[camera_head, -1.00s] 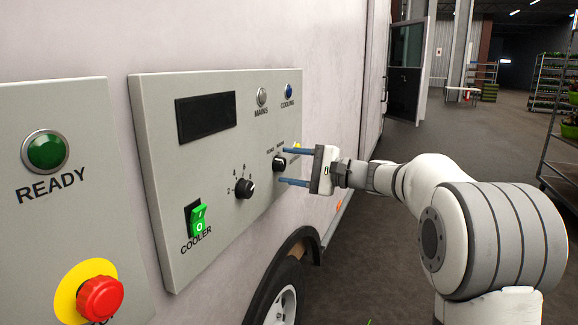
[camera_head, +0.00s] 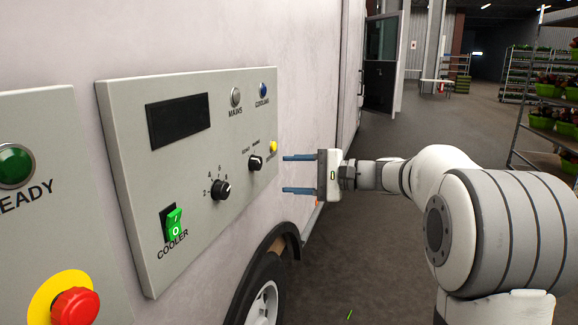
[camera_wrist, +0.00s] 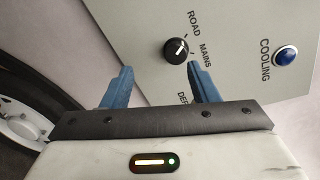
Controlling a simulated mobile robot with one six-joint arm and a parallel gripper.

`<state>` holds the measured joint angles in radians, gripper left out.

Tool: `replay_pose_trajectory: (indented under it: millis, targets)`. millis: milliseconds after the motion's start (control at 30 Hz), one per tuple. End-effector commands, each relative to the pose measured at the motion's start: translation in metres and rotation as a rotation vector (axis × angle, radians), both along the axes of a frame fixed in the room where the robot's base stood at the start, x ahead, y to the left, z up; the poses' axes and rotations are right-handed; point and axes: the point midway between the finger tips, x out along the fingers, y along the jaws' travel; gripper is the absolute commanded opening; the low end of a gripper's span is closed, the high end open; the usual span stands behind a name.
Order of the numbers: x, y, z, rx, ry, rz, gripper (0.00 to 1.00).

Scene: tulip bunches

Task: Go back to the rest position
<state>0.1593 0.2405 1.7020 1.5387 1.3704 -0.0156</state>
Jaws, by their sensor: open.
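My gripper (camera_head: 284,174) is open and empty, its two blue fingers apart and pointing left toward the truck's side. In the head view it is at the right edge of the grey cooler panel (camera_head: 130,215), clear of the ROAD/MAINS knob (camera_head: 255,162). In the wrist view the fingers (camera_wrist: 160,87) show with that black knob (camera_wrist: 177,50) beyond them, apart from both. The green COOLER switch (camera_head: 174,224), the numbered dial (camera_head: 220,189) and the yellow lamp (camera_head: 273,147) are on the same panel. The lamp is hidden in the wrist view.
A red stop button (camera_head: 75,306) on a yellow ring and a green READY button (camera_head: 14,166) are on a second panel at left. The truck's wheel (camera_head: 264,303) is below. A plant rack (camera_head: 520,130) stands at far right. Open floor (camera_head: 430,125) lies behind my arm.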

Motion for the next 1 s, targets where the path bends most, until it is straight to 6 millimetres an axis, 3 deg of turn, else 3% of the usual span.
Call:
replay_pose_trajectory:
  millis: [67, 267, 400, 600, 800, 1000]
  targets:
    - [-0.029, 0.008, 0.008, -0.119, 0.017, 0.024, 0.54]
    - [-0.124, 0.005, -0.015, -0.549, 0.049, 0.107, 0.54]
    - [-0.19, -0.02, -0.03, -0.856, 0.026, 0.177, 0.54]
    - [-0.265, -0.072, -0.04, -1.257, -0.066, 0.285, 0.54]
    - [-0.302, -0.107, -0.043, -1.493, -0.156, 0.366, 0.54]
    - [-0.309, -0.116, -0.047, -1.553, -0.184, 0.389, 0.54]
